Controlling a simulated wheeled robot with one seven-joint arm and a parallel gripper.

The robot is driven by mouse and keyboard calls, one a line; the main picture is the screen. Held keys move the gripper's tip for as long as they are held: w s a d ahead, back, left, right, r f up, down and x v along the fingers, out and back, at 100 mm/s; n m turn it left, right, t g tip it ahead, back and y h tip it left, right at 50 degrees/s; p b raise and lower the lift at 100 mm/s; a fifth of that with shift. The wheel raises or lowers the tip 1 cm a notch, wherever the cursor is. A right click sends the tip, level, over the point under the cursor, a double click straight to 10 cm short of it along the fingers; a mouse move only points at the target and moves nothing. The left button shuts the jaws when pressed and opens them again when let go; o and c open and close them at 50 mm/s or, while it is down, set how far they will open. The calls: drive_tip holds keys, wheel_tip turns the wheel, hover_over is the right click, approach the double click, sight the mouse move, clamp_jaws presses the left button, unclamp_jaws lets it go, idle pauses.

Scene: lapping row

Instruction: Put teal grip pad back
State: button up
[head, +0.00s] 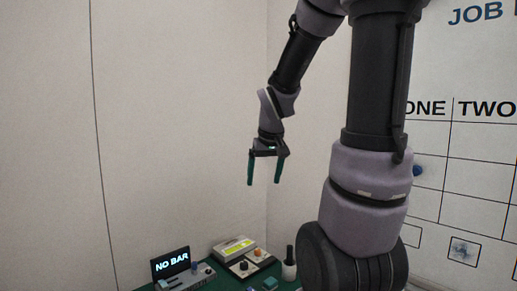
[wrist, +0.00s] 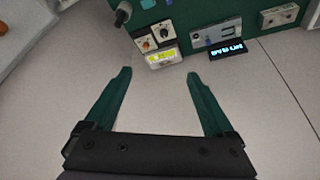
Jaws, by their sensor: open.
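My gripper (head: 263,184) is open and empty, held high above the bench with its dark green fingers pointing down. In the wrist view my gripper (wrist: 159,73) shows its two fingers wide apart with only pale wall or panel between them. A small teal block (head: 270,283) lies on the green bench top at the bottom edge of the head view, well below my gripper. It may be the grip pad, but it is too small to be sure. A small blue-grey piece (wrist: 148,4) shows at the top of the wrist view; I cannot tell if it is the same thing.
A "NO BAR" display (head: 171,264) stands at the left of the bench. A wall chart (head: 470,130) hangs at right. The air around my gripper is clear.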

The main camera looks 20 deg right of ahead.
drive_tip(key=s+a+r+m+t+y, duration=0.2)
drive_tip(key=s+a+r, duration=0.5)
drive_tip(key=s+r, duration=0.3)
drive_tip(key=shift+s+r+m+y, duration=0.3)
drive_tip(key=shift+s+y, duration=0.1)
drive_tip(key=shift+s, duration=0.7)
drive_tip(key=shift+t, duration=0.3)
